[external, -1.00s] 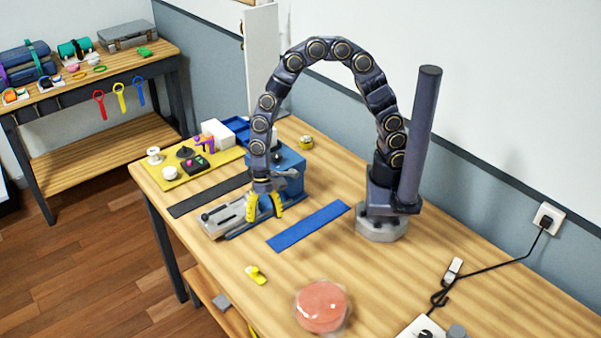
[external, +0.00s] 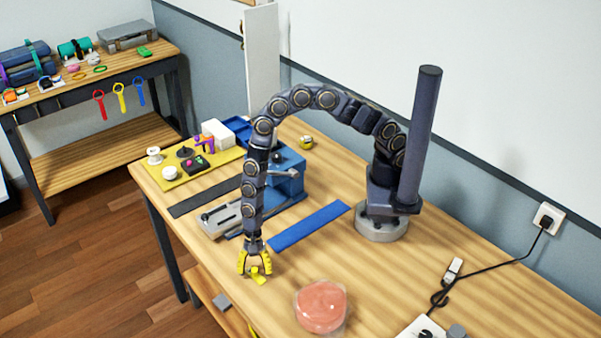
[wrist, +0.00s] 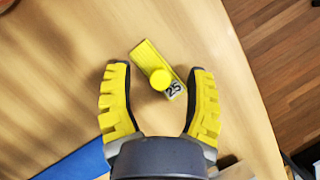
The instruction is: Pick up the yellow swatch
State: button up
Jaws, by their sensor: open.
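The yellow swatch (wrist: 152,62) lies on the wooden table, with a round yellow knob on it and a label reading 25 at one end. In the wrist view it sits tilted between and slightly beyond my fingertips. My gripper (wrist: 159,72) is open, with a yellow padded finger on each side of the swatch and apart from it. In the external view my gripper (external: 254,271) is low over the table, right at the swatch (external: 259,280), and partly hides it.
A blue strap (external: 308,226) lies behind my gripper, near a blue and grey clamping device (external: 285,185). A round pink disc (external: 321,306) lies to the right. The table's left front edge is close by. The yellow mat (external: 173,185) holds small parts.

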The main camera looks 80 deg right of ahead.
jog(key=shift+f, duration=0.3)
grip_shut()
